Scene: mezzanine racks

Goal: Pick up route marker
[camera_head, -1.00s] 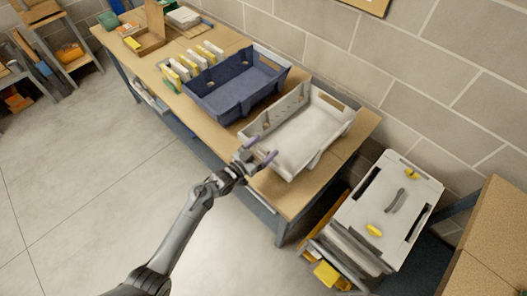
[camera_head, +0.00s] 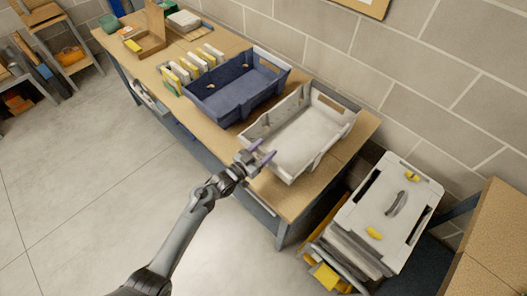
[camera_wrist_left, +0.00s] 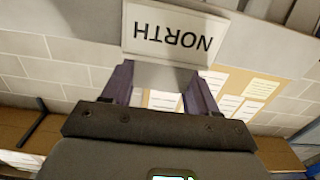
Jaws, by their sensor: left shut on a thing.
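My left gripper (camera_head: 264,151) is over the near edge of the light grey tray (camera_head: 318,158) on the bench. In the left wrist view its two purple fingers (camera_wrist_left: 160,85) are shut on a white route marker (camera_wrist_left: 172,35). The marker bears the word NORTH, which reads upside down there. I cannot make out the marker clearly against the pale tray in the head view. My right gripper is not in view.
A dark blue tray (camera_head: 236,88) stands beside the grey tray on the wooden bench (camera_head: 288,198). Several white and yellow upright cards (camera_head: 190,66) stand left of it. A grey-lidded cart (camera_head: 390,208) is at the right. The floor left of the bench is clear.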

